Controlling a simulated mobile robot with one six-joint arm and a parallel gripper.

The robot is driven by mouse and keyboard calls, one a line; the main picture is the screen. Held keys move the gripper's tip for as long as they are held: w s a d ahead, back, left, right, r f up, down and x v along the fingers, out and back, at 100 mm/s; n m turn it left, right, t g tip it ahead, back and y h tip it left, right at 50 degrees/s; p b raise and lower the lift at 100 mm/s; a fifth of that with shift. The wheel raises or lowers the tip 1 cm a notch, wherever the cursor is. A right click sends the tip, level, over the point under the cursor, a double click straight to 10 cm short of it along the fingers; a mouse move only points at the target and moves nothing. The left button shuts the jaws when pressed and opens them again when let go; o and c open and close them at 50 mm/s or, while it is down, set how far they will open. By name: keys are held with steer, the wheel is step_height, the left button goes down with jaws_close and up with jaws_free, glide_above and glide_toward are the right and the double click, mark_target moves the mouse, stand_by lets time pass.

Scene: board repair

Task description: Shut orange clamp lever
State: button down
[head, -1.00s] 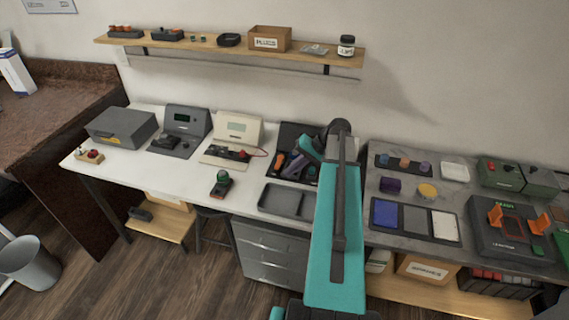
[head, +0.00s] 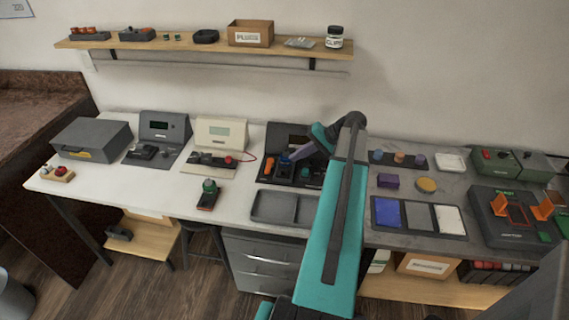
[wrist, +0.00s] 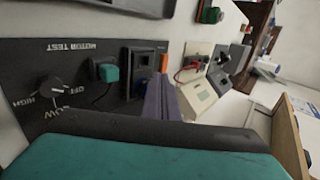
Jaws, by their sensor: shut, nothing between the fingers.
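An upright orange clamp lever (head: 269,167) stands at the dark motor test station (head: 262,179) at the back of the white bench. The orange lever also shows in the wrist view (wrist: 164,63), partly hidden behind my fingers. My gripper (head: 288,158) is shut and empty, its purple-grey fingers pointing down-left just right of the lever in the head view. In the wrist view the closed fingers (wrist: 163,98) overlap the lever's lower part. I cannot tell whether they touch it.
A selector knob (wrist: 54,90) and a teal block (wrist: 108,72) are on the motor test panel. A cream meter (head: 219,133) stands to its left. A grey tray (head: 285,207) lies in front. The shelf (head: 200,43) runs above.

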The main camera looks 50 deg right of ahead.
mark_target(280, 172)
steer(key=shift+f, duration=0.1)
steer(key=shift+p+x, duration=1.35)
steer(key=shift+x, duration=3.45)
steer(key=shift+a, duration=0.1)
steer(key=shift+s, duration=0.15)
